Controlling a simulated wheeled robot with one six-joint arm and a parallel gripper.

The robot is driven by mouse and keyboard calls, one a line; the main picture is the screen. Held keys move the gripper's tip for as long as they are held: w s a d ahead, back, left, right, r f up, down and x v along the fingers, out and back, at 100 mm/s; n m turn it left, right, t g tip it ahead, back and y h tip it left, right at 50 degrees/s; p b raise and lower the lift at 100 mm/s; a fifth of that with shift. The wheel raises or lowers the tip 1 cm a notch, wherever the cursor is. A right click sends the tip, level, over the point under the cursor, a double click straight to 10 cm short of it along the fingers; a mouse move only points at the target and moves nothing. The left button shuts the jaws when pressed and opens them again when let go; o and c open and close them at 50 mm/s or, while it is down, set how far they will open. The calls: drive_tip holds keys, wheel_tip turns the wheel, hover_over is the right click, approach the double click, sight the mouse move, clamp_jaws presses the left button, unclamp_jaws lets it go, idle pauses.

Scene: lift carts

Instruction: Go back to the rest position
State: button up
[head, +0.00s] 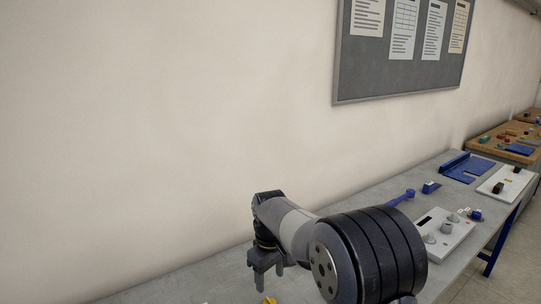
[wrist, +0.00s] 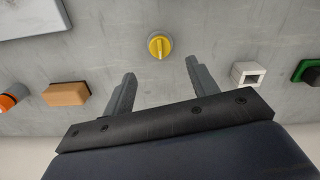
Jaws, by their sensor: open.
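My gripper (head: 265,272) hangs over the near part of the grey bench in the head view, with my arm folded behind it. In the wrist view my gripper (wrist: 158,84) is open, its two dark fingers apart with nothing between them. A yellow knob (wrist: 159,46) lies on the grey surface beyond the fingertips, apart from them. A small yellow piece (head: 269,300) also shows at the bottom edge of the head view, below my gripper.
The wrist view shows a wooden block (wrist: 66,94), an orange-tipped part (wrist: 10,97), a white hollow block (wrist: 247,74) and a green part (wrist: 307,72).

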sight(270, 301)
wheel_tip(270, 301, down, 9)
drive_tip(key=shift+r, duration=0.1)
drive_tip(key=shift+w+f+m+p, duration=0.15)
drive_tip(key=shift+f+m+p, duration=0.05)
drive_tip(key=shift+m+p, duration=0.1)
drive_tip(key=m, duration=0.3)
drive_tip(key=shift+m, duration=0.4)
drive_tip(key=m+p, duration=0.1)
drive_tip(key=m, duration=0.3)
drive_tip(key=shift+m, duration=0.3)
drive_tip(key=m+p, duration=0.1)
drive_tip(key=m, duration=0.3)
drive_tip(key=shift+m, duration=0.3)
drive_tip(key=m+p, duration=0.1)
drive_tip(key=m, duration=0.3)
drive_tip(key=shift+a+p, duration=0.1)
drive_tip(key=shift+p, duration=0.25)
drive_tip(key=shift+r+m, duration=0.3)
drive_tip(key=shift+r, duration=0.8)
